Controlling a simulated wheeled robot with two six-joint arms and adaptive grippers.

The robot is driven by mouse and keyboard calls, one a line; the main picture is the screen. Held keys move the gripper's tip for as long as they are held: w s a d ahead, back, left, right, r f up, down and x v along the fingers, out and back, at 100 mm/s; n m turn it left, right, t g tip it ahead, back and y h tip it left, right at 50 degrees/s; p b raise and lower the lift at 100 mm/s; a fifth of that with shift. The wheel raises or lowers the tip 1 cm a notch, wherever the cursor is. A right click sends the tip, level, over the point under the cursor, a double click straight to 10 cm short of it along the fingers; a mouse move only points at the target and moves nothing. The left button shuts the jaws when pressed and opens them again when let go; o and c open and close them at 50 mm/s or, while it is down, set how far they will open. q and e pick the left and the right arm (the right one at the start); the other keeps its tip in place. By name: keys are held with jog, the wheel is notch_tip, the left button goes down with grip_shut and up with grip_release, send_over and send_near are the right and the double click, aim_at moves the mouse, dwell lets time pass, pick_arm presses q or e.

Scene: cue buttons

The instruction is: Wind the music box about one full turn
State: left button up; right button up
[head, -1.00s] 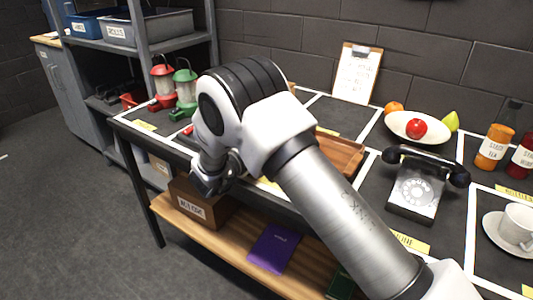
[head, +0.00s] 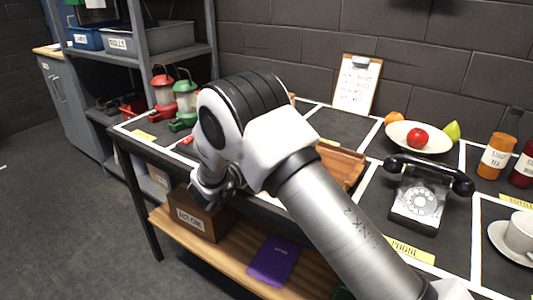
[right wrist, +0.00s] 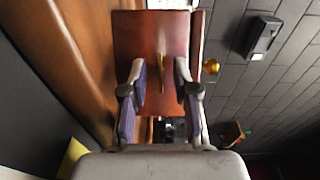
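In the right wrist view a reddish-brown wooden panel (right wrist: 135,40), which looks like the music box, faces my right gripper (right wrist: 161,95). A thin brass key (right wrist: 160,68) stands out from it, between the two fingers. The fingers are apart, one on each side of the key, with visible gaps; I see no grip on it. My left gripper is not in view.
On the table are a black telephone (head: 420,200), a fruit bowl (head: 400,140), a clipboard (head: 356,85), bottles (head: 495,155), a cup (head: 520,232) and red and green lanterns (head: 185,100). A box (head: 200,215) and a purple book (head: 273,262) lie on the lower shelf.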

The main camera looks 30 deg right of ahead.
jog(key=shift+a, duration=0.1)
jog(key=v, duration=0.7)
jog(key=shift+s+a, duration=0.15)
